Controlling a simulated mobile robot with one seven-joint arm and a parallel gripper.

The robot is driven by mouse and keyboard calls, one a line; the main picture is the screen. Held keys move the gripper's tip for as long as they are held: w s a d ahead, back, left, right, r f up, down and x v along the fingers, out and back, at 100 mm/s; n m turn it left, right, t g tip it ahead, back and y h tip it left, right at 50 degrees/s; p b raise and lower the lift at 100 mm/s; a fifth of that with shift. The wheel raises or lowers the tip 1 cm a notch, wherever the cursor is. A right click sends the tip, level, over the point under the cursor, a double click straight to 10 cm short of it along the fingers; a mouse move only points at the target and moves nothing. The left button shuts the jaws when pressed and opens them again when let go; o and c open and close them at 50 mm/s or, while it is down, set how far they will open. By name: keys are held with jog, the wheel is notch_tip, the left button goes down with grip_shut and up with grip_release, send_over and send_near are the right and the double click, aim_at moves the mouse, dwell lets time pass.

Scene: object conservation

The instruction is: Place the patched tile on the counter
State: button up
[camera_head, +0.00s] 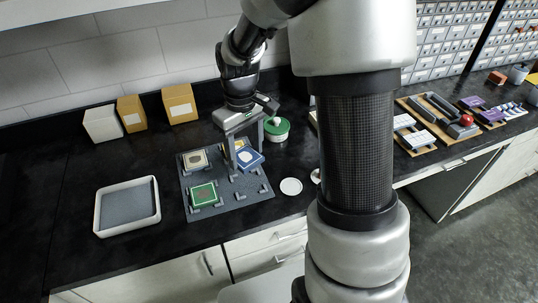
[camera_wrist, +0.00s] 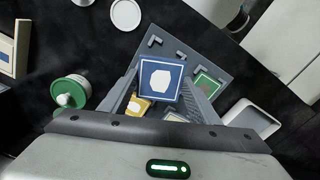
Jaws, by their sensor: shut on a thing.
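My gripper (camera_head: 246,165) is shut on a blue tile with a white patch (camera_head: 251,158), held above the right part of a grey board (camera_head: 231,202). In the wrist view the blue tile (camera_wrist: 160,76) sits between the fingers (camera_wrist: 161,90). A green tile with a brownish patch (camera_head: 203,196) lies at the board's front left. A cream tile with a dark patch (camera_head: 194,159) lies at its back left. A yellow tile with a pale patch (camera_head: 241,145) lies at the back, partly hidden by my gripper. I cannot tell which tile the task calls patched.
A white tray with a grey floor (camera_head: 154,213) stands left of the board. A green-and-white round container (camera_head: 277,130) stands behind right, and a white disc (camera_head: 291,186) lies right. Boxes (camera_head: 131,113) line the wall. Black counter is bare in front of the boxes.

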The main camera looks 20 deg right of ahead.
notch_tip(320, 180, down, 9)
jog(key=shift+r, duration=0.15)
jog(key=shift+b, duration=0.3)
jog(key=shift+f, duration=0.35)
jog(key=o, duration=1.2)
jog(key=shift+c, duration=0.2)
